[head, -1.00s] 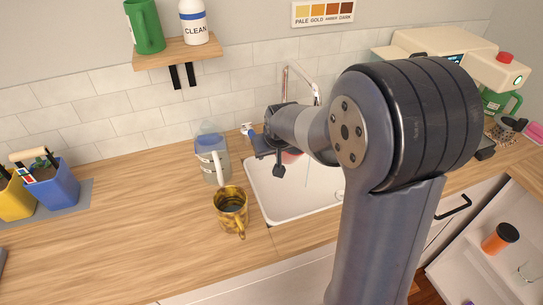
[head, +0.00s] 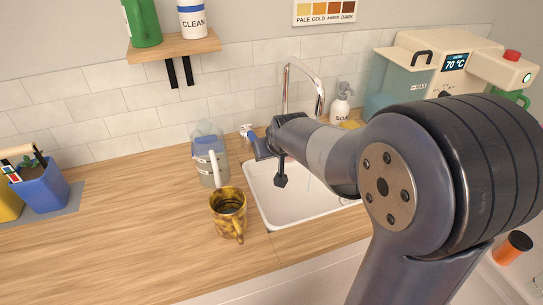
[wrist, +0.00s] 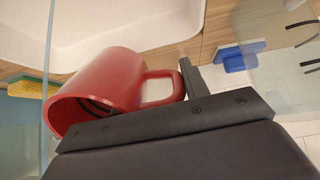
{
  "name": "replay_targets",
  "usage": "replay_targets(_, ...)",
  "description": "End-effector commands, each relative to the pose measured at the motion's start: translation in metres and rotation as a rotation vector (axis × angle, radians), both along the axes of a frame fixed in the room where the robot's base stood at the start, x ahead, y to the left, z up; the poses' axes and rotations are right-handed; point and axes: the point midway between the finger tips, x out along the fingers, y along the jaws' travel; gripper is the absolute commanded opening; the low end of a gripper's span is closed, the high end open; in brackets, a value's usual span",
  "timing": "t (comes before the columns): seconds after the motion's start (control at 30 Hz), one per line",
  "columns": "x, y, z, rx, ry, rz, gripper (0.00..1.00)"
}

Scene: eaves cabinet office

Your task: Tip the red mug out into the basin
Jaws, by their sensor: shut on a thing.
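My gripper (head: 268,163) is over the left part of the white basin (head: 262,212) in the head view. In the wrist view it is shut on the red mug (wrist: 118,80) at its handle, with one dark finger (wrist: 191,78) beside the handle loop. The mug is tilted well over on its side, its mouth facing lower left in that picture, which looks upside down. The inside shows dark marks; I cannot tell whether liquid is left in it. In the head view my arm hides nearly all of the mug.
A brown-yellow mug (head: 227,211) stands on the counter left of the basin. A clear pitcher (head: 207,165) stands behind it. The tap (head: 287,88) rises behind the basin. A soap bottle (head: 341,105) and a teal-and-cream machine (head: 400,82) are at the back right. The left counter has free room.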

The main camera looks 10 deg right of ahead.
Motion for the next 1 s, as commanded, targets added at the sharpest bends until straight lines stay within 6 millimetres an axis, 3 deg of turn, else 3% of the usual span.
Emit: replay_targets(1.0,0.0014,0.0001,-0.0039,0.029,-0.186,-0.001,0.04)
